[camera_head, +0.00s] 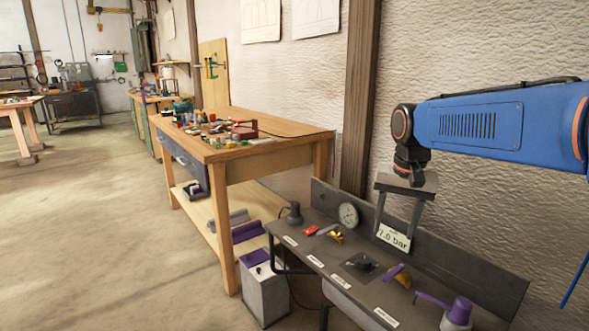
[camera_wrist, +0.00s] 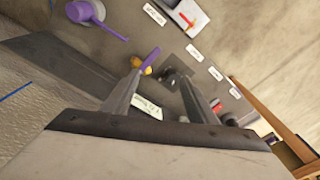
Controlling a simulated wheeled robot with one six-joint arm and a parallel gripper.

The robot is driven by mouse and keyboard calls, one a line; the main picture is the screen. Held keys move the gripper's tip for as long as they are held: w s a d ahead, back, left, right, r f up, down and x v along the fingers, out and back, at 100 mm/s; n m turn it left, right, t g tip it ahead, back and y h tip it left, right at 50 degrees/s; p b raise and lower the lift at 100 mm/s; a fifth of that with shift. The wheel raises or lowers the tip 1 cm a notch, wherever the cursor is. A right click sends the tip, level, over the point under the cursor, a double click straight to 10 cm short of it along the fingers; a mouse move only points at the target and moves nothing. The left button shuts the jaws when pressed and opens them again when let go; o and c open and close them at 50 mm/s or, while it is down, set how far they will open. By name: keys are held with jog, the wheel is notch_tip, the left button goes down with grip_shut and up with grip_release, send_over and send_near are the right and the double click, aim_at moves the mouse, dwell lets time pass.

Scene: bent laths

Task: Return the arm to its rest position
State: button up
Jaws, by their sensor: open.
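My blue arm reaches in from the right in the head view. My gripper (camera_head: 398,215) hangs at its end, fingers pointing down over the grey bench (camera_head: 455,268). Its two fingers are apart with nothing held between them. In the wrist view my gripper (camera_wrist: 163,92) also shows open. Behind the fingers is a white card reading "1.0 bar" (camera_head: 394,238). A black knob (camera_head: 361,263) and a brass valve with a purple lever (camera_head: 399,277) are on the bench below and near the fingers.
The bench also bears a round gauge (camera_head: 348,215), a red-handled valve (camera_head: 311,231) and a purple-capped part (camera_head: 459,311). A wooden workbench (camera_head: 270,150) with tools stands to the left. A textured wall and a dark post (camera_head: 360,100) stand behind. Open floor (camera_head: 90,230) lies at the left.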

jog(key=s+d+f+n+t, duration=0.1)
jog(key=s+f, duration=0.4)
jog(key=s, duration=0.6)
jog(key=s+d+f+n+t, duration=0.2)
jog(key=s+f, duration=0.3)
jog(key=s, duration=0.7)
jog(key=shift+d+f+n, duration=0.3)
jog(key=shift+d+n, duration=0.05)
jog(key=shift+n, duration=0.35)
